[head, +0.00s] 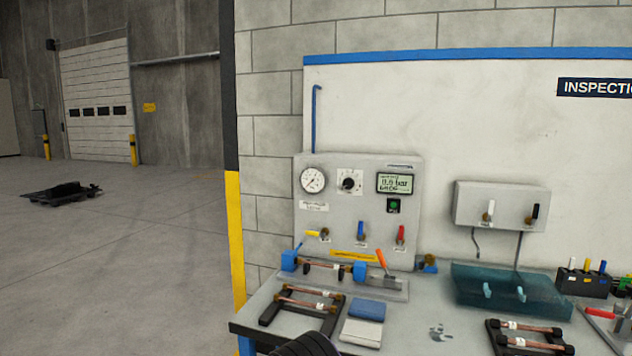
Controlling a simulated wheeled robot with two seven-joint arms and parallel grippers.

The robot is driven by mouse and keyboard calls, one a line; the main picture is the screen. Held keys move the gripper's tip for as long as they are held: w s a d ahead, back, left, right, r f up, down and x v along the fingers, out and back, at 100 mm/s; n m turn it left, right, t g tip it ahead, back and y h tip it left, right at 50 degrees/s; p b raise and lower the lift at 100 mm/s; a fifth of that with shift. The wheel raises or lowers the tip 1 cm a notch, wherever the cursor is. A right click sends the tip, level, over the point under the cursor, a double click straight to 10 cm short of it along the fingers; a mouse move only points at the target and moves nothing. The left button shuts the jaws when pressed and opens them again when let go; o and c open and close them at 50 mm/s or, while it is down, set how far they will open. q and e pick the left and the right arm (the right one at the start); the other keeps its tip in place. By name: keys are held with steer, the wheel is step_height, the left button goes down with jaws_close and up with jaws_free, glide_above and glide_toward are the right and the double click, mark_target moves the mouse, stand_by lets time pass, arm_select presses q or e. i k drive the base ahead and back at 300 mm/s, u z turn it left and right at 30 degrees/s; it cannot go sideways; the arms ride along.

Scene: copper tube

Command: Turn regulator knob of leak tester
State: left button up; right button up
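The leak tester (375,224) is a grey upright panel at the back of the bench. Its regulator knob (348,184) is black on a white square dial plate, between a round pressure gauge (313,180) on the left and a green display (395,184) on the right. The display shows a bar reading, too small to read surely. A green button (394,205) sits below the display. Nothing touches the knob. Neither gripper can be made out in the head view; only a dark ribbed part, perhaps of my own arm, shows at the bottom edge.
Yellow, blue and red valve levers (361,230) sit below the knob. A copper tube (325,264) lies in a fixture with blue ends and an orange-handled lever (382,262). Tube racks (270,312), blue and white cloths (367,309) and a teal tray (470,287) occupy the bench.

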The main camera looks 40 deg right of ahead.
mark_target(349, 183)
steer(key=i, duration=0.4)
steer(key=z, duration=0.9)
